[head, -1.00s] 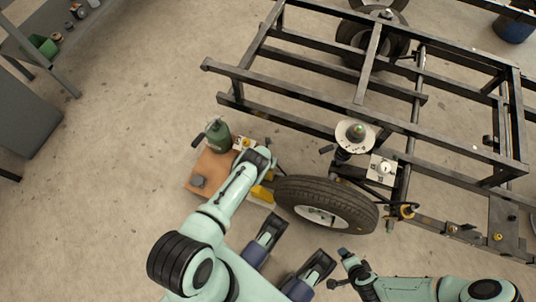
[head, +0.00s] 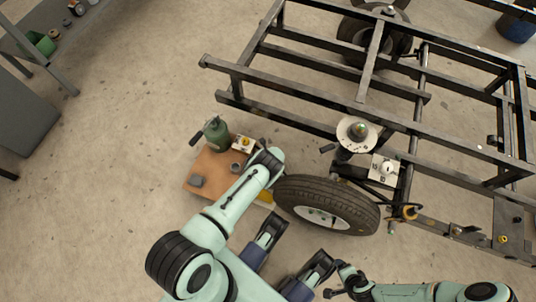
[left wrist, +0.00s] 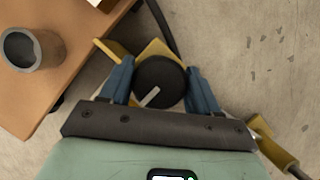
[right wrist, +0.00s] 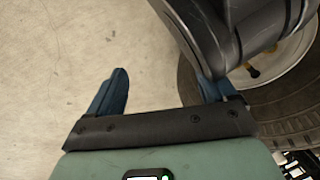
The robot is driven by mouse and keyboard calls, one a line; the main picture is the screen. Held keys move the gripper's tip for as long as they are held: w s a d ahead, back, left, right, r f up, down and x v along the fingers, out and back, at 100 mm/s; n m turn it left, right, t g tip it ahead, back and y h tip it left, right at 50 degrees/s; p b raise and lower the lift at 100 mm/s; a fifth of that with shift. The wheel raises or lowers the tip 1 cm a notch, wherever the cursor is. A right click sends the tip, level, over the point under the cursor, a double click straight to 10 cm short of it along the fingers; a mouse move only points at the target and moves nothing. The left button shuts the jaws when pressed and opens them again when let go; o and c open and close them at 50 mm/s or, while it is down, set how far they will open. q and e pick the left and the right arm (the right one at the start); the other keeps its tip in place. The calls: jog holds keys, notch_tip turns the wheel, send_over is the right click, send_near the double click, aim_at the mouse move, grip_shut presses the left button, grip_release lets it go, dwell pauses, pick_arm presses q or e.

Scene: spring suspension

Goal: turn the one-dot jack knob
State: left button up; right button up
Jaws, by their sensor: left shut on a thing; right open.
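The jack knob (left wrist: 160,82) is round and black with a pale bar across it. It sits between the two blue fingers of my left gripper (left wrist: 158,72), which is shut on it. Yellow jack parts (left wrist: 152,50) show behind the knob. No dot can be made out on the knob. In the head view my left wrist hides the knob, and a bit of yellow jack (head: 266,196) shows beside the tire. My right gripper (head: 334,279) is open and empty in front of the tire; its fingers also show in the right wrist view (right wrist: 160,88).
Open floor lies left.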

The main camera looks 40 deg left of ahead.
dwell(0.3)
pick_arm(q)
jog(key=o, duration=1)
jog(key=p+v, duration=0.2)
jog(key=v, duration=0.1)
jog(key=shift+r, duration=0.1)
pick_arm(e)
jog(key=w+r+t, duration=0.1)
jog(key=w+r, duration=0.3)
pick_arm(q)
jog(key=p+v, duration=0.5)
jog(key=v, duration=0.5)
pick_arm(e)
jog(key=s+a+r+g+y, duration=0.1)
jog(key=s+a+r+g, duration=0.1)
jog(key=s+a+r, duration=0.3)
jog(key=shift+s+r+n+y, duration=0.3)
jog(key=shift+s+r+n, duration=0.1)
jog(key=shift+s, duration=1.65)
pick_arm(q)
jog(key=shift+p, duration=0.3)
pick_arm(e)
jog(key=shift+d, duration=0.1)
